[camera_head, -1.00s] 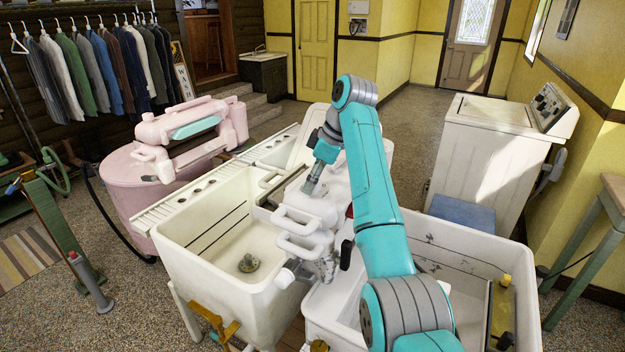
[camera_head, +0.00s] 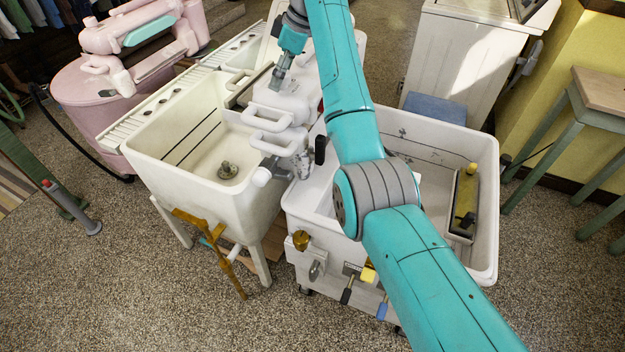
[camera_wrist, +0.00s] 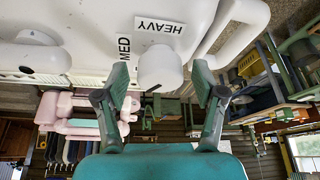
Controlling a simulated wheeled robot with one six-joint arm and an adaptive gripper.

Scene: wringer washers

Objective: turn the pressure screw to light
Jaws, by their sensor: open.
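The pressure screw shows in the wrist view as a white rounded knob (camera_wrist: 160,70) with a small dark mark at its lower edge. A HEAVY label (camera_wrist: 160,27) lies behind it and a MED label (camera_wrist: 125,48) to its left; no light label is visible. My gripper (camera_wrist: 160,80) is open, with one dark green finger on each side of the knob and gaps showing between. In the head view my gripper (camera_head: 279,77) points down at the top of the white wringer (camera_head: 283,108); the knob cannot be made out there.
A cream twin sink (camera_head: 185,140) stands left of the wringer, and a white tub (camera_head: 485,160) to its right. A pink washer (camera_head: 80,90) is at the upper left. A black-handled lever (camera_head: 320,150) sticks up near the wringer. Speckled floor is clear in front.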

